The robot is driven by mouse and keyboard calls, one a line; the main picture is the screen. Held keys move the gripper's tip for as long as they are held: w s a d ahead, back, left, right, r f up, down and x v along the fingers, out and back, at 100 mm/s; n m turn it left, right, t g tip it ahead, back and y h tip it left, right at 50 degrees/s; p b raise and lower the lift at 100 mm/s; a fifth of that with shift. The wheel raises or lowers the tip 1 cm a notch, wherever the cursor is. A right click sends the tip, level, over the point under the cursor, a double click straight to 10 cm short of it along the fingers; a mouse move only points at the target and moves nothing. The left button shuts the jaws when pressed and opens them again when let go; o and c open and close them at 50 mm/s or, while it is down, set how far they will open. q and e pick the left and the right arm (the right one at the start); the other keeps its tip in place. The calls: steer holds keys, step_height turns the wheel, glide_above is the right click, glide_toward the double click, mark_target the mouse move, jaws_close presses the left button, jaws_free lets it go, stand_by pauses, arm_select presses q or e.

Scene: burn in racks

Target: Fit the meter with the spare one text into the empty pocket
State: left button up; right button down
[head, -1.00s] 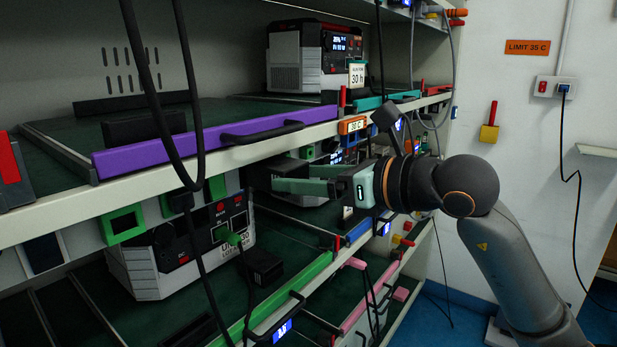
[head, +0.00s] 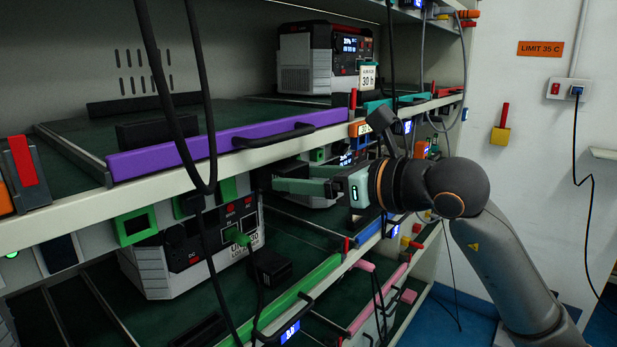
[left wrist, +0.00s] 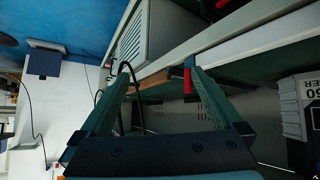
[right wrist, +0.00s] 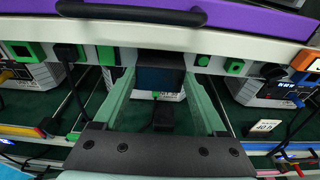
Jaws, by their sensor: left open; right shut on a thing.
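My right gripper (head: 282,178) is shut on a dark box-shaped meter (right wrist: 160,72). In the right wrist view the meter sits between the fingertips, under the shelf edge with the purple bar. In the head view its dark body (head: 264,180) shows just beyond the fingertips, against the rack front. Its text is hidden from me. The meter covers the spot behind it, so I cannot tell whether it is in a pocket. A green-framed opening (head: 137,225) is left of it. My left gripper (left wrist: 158,78) is open and empty in the left wrist view, and out of the head view.
A white and black power unit (head: 190,250) stands on the shelf below, with a green plug and cable. Another unit (head: 322,58) stands above with a 30 h tag. A purple bar (head: 210,145) runs above the gripper. Black cables (head: 200,110) hang in front of the rack.

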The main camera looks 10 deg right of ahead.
steer(key=shift+w+a+r+p, duration=0.1)
steer(key=shift+w+a+p, duration=0.2)
steer(key=shift+w+a, duration=0.6)
stand_by(0.3)
jaws_free()
steer(key=shift+d, duration=0.1)
